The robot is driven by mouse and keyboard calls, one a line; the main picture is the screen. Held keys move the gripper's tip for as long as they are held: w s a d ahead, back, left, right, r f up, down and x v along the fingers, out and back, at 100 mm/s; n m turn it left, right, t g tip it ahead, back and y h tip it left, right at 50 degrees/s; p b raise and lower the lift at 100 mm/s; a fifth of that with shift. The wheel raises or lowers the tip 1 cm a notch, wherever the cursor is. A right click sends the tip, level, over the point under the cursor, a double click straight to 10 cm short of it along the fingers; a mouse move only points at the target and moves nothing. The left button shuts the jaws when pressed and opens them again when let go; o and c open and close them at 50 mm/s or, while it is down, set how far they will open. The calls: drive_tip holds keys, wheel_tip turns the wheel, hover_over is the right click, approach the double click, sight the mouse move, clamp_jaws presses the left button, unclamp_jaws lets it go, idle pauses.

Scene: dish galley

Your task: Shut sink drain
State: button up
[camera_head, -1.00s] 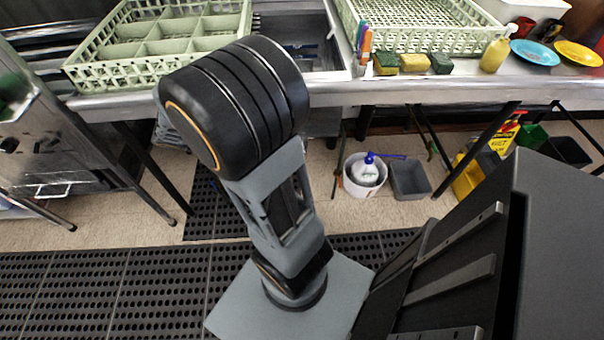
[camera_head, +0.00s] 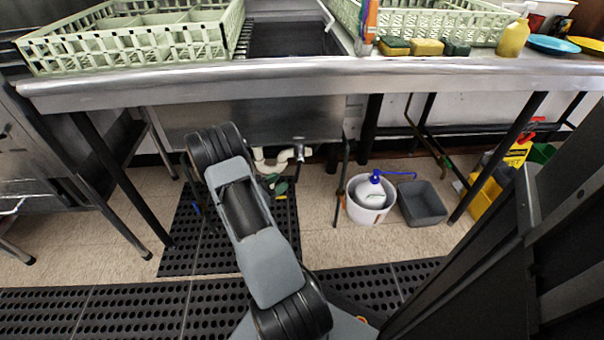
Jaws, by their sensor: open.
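The sink basin (camera_head: 265,118) is a steel box hanging below the counter, with its dark open top (camera_head: 290,38) between two green racks. Below the basin's right part, a small metal fitting (camera_head: 299,150) sticks out near a white drain pipe (camera_head: 283,158). The fitting looks like the drain's handle, but it is too small to tell its position. My arm reaches forward and low in front of the basin, its far joint left of the pipe. My gripper is not visible; the arm hides the area beyond it.
Counter legs stand left (camera_head: 120,190) and right (camera_head: 497,155). A white bucket (camera_head: 362,211) with a blue-topped bottle and a grey tub (camera_head: 421,204) sit on the floor right of the basin. Small green items (camera_head: 280,186) show beside my arm. Black mats (camera_head: 120,312) cover the floor in front.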

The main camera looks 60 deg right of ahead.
sight(298, 170)
drive_tip(key=b+x, duration=0.2)
drive_tip(key=x, duration=0.8)
drive_tip(key=shift+d+b, duration=0.25)
drive_tip(key=shift+b, duration=0.05)
drive_tip(key=shift+s, duration=0.1)
clamp_jaws()
